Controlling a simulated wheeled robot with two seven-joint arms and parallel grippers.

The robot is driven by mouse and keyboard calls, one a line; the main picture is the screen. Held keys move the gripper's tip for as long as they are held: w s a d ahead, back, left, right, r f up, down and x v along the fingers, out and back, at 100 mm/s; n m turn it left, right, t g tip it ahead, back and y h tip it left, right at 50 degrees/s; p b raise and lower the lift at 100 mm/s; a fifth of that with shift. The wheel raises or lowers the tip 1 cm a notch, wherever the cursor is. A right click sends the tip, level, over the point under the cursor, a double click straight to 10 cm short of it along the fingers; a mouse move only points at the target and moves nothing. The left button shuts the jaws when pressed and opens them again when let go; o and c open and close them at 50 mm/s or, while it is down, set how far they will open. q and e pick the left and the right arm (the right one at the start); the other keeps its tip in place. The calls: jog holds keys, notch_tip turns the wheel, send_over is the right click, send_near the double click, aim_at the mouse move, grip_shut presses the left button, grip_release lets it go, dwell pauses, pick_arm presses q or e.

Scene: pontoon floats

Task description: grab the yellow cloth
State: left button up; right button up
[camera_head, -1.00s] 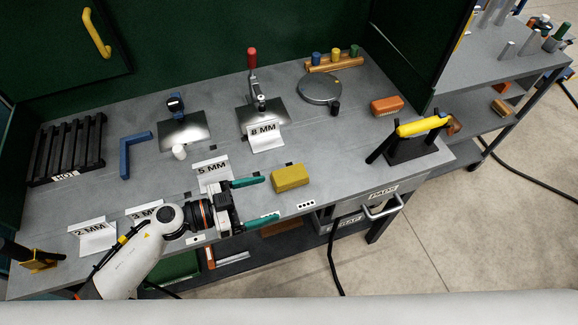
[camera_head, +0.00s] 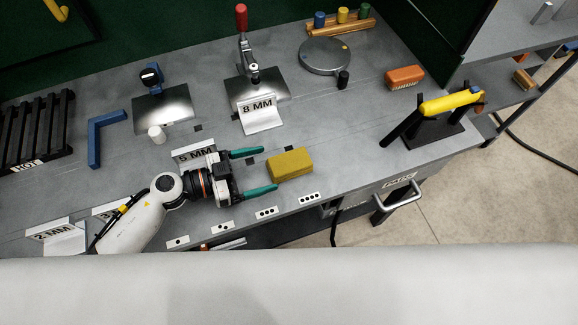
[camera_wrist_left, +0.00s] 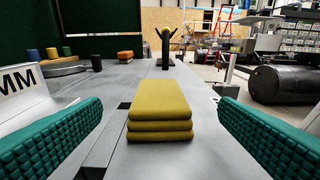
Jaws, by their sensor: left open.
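The yellow cloth (camera_head: 290,165) is a folded, layered block lying flat on the grey bench near its front edge. In the left wrist view the cloth (camera_wrist_left: 159,108) sits in the middle, between and beyond the two fingers. My left gripper (camera_head: 262,171) is open, its green fingers pointing right toward the cloth. The fingertips reach about the cloth's left end, one toward the back and one toward the front. In the left wrist view the open left gripper (camera_wrist_left: 160,125) shows a clear gap on both sides of the cloth. My right gripper is not seen.
An 8 MM sign (camera_head: 260,114) and a red-handled clamp (camera_head: 243,50) stand behind. A 5 MM sign (camera_head: 195,155) is close behind my left gripper. An orange block (camera_head: 404,77) and a yellow-handled tool on a stand (camera_head: 447,103) are to the right. The bench right of the cloth is clear.

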aim_at(289, 161)
pick_arm(q)
jog(key=shift+f, duration=0.65)
jog(key=x, duration=0.7)
jog(key=shift+w+d+r+p, duration=0.15)
jog(key=shift+d+p, duration=0.1)
jog(key=shift+p, duration=0.15)
jog(key=shift+c, duration=0.4)
jog(key=c, duration=1)
jog(key=shift+r, duration=0.1)
